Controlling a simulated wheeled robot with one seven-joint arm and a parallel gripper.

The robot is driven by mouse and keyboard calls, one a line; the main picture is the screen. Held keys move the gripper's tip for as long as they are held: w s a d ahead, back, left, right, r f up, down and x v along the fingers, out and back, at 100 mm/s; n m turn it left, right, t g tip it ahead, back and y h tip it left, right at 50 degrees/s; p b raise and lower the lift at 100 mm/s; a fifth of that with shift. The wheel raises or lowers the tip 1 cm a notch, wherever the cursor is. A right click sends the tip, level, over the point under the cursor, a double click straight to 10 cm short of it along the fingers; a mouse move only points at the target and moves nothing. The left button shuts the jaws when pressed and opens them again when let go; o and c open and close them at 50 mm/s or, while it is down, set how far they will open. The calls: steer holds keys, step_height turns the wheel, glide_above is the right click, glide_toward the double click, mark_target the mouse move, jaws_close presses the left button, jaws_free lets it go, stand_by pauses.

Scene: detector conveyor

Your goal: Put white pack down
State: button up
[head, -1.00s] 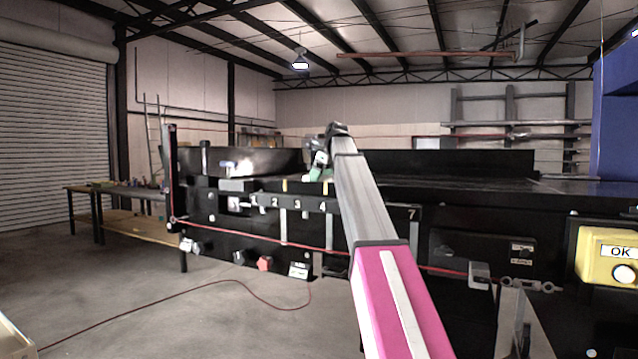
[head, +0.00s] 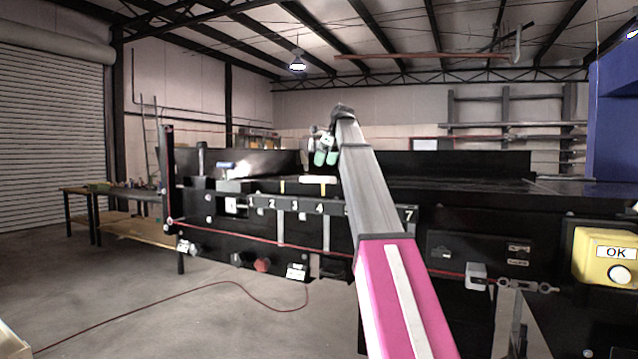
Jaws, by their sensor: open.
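A white pack (head: 318,179) lies flat on the black conveyor, just behind the numbered rail, near the number 4. My gripper (head: 325,158), with pale green fingertips, is above the pack and apart from it. Its fingers are open and empty. My arm, grey and pink, runs from the bottom of the view up to the gripper and hides part of the conveyor and rail.
The numbered rail (head: 290,204) runs along the conveyor's front edge. A yellow OK button box (head: 606,258) is at the right. A wooden workbench (head: 110,190) stands at the left. A thin red cord (head: 228,283) lies on the floor.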

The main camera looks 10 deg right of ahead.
steer(key=x, duration=0.4)
steer(key=shift+f, duration=0.15)
steer(key=shift+s+x, duration=0.15)
steer(key=shift+x, duration=1.1)
steer(key=shift+s+x, duration=0.1)
steer(key=shift+x, duration=1.15)
steer(key=shift+a+f, duration=0.2)
steer(key=shift+f, duration=0.05)
steer(key=c, duration=1.3)
steer(key=shift+r, duration=0.1)
step_height(320, 180, up, 5)
steer(key=shift+w+f, duration=0.1)
steer(key=shift+w, duration=0.1)
steer(key=s+a+r, duration=0.2)
steer(key=a, duration=0.1)
steer(key=s+a+r, duration=0.2)
steer(key=a, duration=0.1)
steer(key=s+a+r, duration=0.2)
steer(key=a, duration=0.2)
steer(key=shift+s+r, duration=0.2)
